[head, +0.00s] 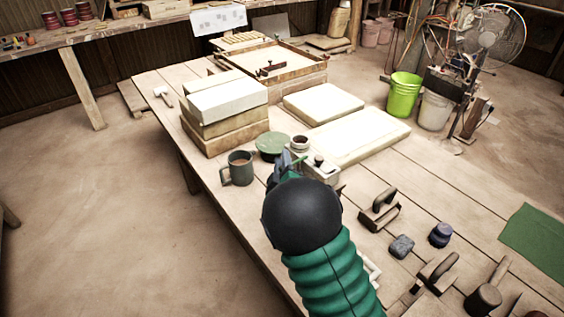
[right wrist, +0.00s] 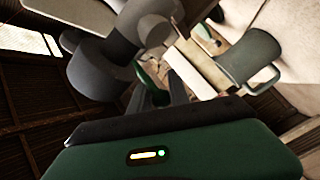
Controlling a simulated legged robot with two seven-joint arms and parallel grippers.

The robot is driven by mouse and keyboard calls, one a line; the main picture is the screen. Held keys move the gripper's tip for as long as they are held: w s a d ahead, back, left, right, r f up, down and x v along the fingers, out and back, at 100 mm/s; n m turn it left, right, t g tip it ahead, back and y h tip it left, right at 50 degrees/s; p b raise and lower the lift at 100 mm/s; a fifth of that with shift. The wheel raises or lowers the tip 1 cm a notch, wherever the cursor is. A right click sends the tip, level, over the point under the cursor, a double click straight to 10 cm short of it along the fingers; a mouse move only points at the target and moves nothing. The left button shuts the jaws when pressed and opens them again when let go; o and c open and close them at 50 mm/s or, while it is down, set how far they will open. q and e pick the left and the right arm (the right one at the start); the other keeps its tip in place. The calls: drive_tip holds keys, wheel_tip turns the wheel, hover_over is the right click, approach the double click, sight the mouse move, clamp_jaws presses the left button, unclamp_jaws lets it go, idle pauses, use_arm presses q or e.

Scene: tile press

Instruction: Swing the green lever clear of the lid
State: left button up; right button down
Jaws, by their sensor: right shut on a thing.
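The small beige press (head: 322,172) stands on the workbench, partly hidden behind my right gripper (head: 282,164). In the right wrist view the beige press body (right wrist: 196,68) shows just beyond my fingers (right wrist: 158,92). A bit of green, which looks like the green lever (right wrist: 150,78), shows at the fingers; my right gripper is shut on it. Most of the lever and the lid are hidden by my gripper and wrist, so I cannot tell the lever's angle to the lid. My left gripper is not in view.
A grey-green mug (head: 239,168) stands close left of my right gripper. A green round dish (head: 271,145) lies behind it. Stacked blocks (head: 226,112) and a pale slab (head: 358,136) are farther back. Hand tools, including a mallet (head: 485,297), lie to the right.

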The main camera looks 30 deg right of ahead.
drive_tip(key=shift+a+f, duration=0.25)
drive_tip(key=shift+f, duration=0.25)
drive_tip(key=shift+w+d+r+m+g+h+p, duration=0.1)
drive_tip(key=shift+w+d+m+g+h+p, duration=0.25)
drive_tip(key=shift+m+g+h+p, duration=1)
drive_tip(key=shift+w+d+m+g+h+p, duration=0.4)
drive_tip(key=shift+m+g+h+p, duration=0.6)
drive_tip(key=shift+g, duration=0.5)
drive_tip(key=shift+w+d+r+m+g+h+p, duration=0.1)
drive_tip(key=shift+w+d+m+g+h+p, duration=0.25)
drive_tip(key=shift+m+g+h+p, duration=0.8)
drive_tip(key=shift+f+g+h, duration=0.1)
drive_tip(key=shift+g+h, duration=0.2)
drive_tip(key=shift+g, duration=0.1)
drive_tip(key=c, duration=1.3)
unclamp_jaws()
drive_tip(key=shift+w, duration=0.1)
drive_tip(key=shift+c, duration=0.2)
drive_tip(key=shift+o, duration=0.2)
drive_tip(key=shift+w, duration=0.1)
